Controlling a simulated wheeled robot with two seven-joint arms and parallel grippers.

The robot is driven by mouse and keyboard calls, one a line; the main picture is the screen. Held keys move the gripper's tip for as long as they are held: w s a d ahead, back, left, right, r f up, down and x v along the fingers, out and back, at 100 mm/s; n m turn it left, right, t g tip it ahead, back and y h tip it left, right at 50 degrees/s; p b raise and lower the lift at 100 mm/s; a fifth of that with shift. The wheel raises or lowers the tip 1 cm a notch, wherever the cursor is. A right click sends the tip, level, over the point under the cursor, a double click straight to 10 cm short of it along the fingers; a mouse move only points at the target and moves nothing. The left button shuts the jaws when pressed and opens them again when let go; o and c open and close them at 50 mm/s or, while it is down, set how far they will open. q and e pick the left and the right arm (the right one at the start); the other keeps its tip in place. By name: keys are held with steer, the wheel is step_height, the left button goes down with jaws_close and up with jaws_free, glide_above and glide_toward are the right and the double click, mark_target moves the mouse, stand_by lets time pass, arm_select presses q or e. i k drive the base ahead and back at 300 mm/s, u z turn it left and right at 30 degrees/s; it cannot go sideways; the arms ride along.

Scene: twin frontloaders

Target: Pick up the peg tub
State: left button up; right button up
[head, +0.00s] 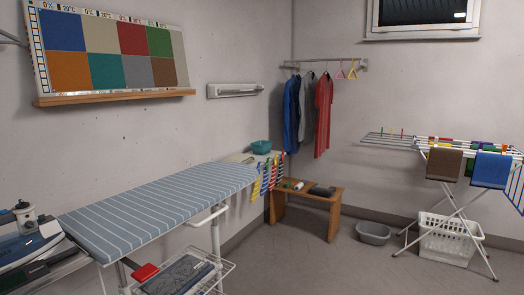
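Two vessels could be the peg tub, and I cannot tell which it is. A small teal bowl (260,147) sits on a pale surface at the far end of the ironing board. A grey tub (373,233) stands on the floor in front of the back wall, left of the drying rack. Pegs inside either one cannot be made out. Neither of my grippers shows in the head view.
A striped ironing board (150,205) fills the left, with an iron (28,236) at its near end and a wire shelf (200,275) below. A wooden bench (315,197), drying rack (440,215) and white basket (448,240) stand beyond. The middle floor is clear.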

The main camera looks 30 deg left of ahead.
mark_target(260, 147)
steer(key=u, duration=0.25)
steer(key=k, duration=0.3)
steer(key=u, duration=0.55)
steer(key=i, duration=0.35)
steer(key=z, duration=0.8)
steer(key=i, duration=4.2)
steer(key=u, duration=1)
